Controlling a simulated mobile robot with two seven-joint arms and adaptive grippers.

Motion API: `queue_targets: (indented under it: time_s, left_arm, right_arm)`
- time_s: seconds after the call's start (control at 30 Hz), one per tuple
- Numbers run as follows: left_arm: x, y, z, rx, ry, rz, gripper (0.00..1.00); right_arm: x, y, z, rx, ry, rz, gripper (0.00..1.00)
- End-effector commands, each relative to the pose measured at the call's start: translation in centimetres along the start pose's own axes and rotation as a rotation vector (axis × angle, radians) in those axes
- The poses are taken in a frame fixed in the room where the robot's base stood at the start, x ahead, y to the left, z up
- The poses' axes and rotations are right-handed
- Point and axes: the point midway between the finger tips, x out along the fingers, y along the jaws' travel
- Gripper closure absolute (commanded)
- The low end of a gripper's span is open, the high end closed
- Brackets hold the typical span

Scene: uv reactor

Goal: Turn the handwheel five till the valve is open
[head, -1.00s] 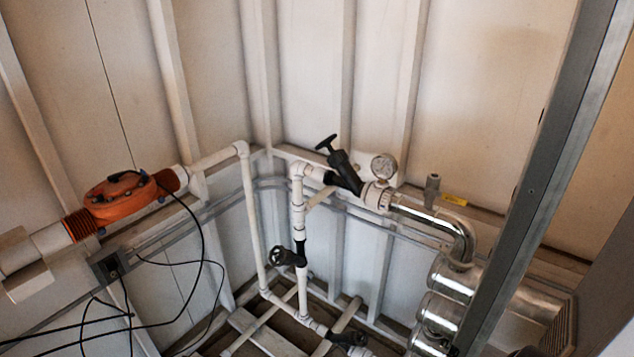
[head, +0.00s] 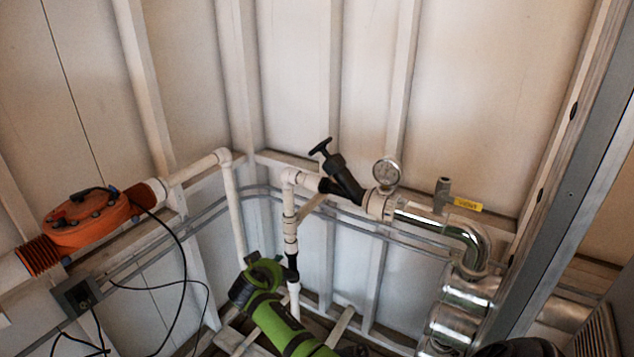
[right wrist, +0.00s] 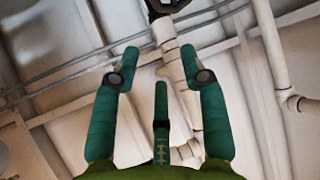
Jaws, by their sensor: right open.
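A black valve (head: 291,272) sits on the thin vertical white pipe (head: 291,232). Its small handwheel, visible earlier, is now mostly hidden behind my right gripper (head: 266,264). No number is readable, so I cannot tell which wheel is five. The right gripper is open and empty, its green arm coming up from the bottom. In the right wrist view its three fingers (right wrist: 160,62) are spread, with a white pipe (right wrist: 173,65) behind them. A black fitting (right wrist: 165,8), probably the valve, is cut off at the top edge, beyond the fingertips. My left gripper is not in view.
A black T-handle valve (head: 338,172) and a round gauge (head: 387,173) stand above the horizontal pipe. Chrome pipes (head: 468,290) and a grey metal post (head: 575,190) lie right. An orange housing (head: 90,220) with black cables is left.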

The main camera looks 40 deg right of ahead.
Motion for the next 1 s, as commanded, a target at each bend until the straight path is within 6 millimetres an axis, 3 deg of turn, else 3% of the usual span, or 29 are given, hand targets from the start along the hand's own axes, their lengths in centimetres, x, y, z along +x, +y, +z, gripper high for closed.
queue_targets:
  time_s: [0.03, 0.1, 0.2, 0.33, 0.43, 0.57, 1.0]
  left_arm:
    - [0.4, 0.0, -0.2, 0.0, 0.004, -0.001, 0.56]
    - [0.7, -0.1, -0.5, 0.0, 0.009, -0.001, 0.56]
    - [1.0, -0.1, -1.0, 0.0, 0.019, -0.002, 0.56]
    - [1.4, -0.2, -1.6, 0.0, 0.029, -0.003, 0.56]
    - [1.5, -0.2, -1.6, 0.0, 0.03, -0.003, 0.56]
    - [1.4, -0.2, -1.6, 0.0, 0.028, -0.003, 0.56]
    - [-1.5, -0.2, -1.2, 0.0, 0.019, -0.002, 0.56]
  right_arm:
    - [-1.1, 0.2, -4.8, 0.111, 0.066, 0.032, 0.56]
    - [-3.2, 1.2, -10.7, 0.275, 0.15, 0.082, 0.56]
    - [-6.7, 3.6, -17.9, 0.52, 0.26, 0.146, 0.56]
    - [-11.1, 7.0, -24.1, 0.802, 0.371, 0.206, 0.56]
    - [-13.5, 9.1, -26.5, 0.954, 0.424, 0.234, 0.56]
    - [-14.7, 10.4, -27.8, 1.041, 0.453, 0.252, 0.56]
    - [-9.8, 12.8, -29.4, 1.042, 0.452, 0.254, 0.56]
